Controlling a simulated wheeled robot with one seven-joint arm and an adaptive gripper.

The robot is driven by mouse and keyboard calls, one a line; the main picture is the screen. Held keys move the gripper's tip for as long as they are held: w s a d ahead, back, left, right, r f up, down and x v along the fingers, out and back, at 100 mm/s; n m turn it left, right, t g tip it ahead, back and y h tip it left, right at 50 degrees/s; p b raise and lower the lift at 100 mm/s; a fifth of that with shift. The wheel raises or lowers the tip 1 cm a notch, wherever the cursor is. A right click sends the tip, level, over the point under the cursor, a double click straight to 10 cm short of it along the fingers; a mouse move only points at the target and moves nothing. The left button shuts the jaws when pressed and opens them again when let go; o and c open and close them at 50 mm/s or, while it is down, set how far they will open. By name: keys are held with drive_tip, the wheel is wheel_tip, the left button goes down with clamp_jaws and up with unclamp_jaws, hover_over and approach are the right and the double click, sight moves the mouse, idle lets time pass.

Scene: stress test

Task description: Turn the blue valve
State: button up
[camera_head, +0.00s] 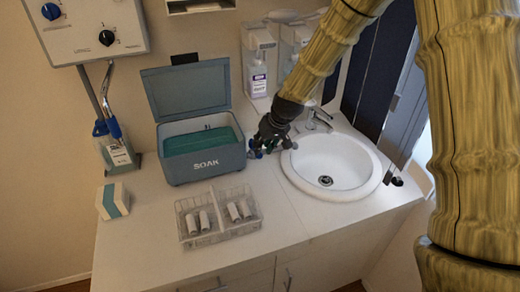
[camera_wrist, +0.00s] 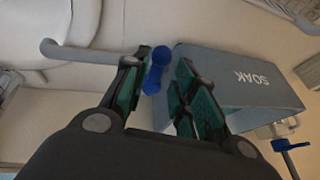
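In the wrist view a blue, rounded cylinder piece (camera_wrist: 155,75), which looks like a valve handle, sits between my gripper's fingertips, closer to the left finger. A grey pipe (camera_wrist: 85,54) runs toward it from the left. My gripper (camera_wrist: 165,72) is open, with green-padded fingers on both sides of the blue piece; I cannot tell whether the left finger touches it.
The open SOAK box (camera_head: 206,165) stands left of my gripper. The sink (camera_head: 335,165) and tap (camera_head: 318,117) are right. A wire basket (camera_head: 218,228) holds several white cylinders in front. A wall panel (camera_head: 85,22) has a blue knob. A blue lever (camera_head: 113,127) is left.

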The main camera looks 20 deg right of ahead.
drive_tip(key=shift+p+x, duration=0.4)
drive_tip(key=shift+x, duration=1.5)
drive_tip(key=shift+c, duration=0.3)
clamp_jaws()
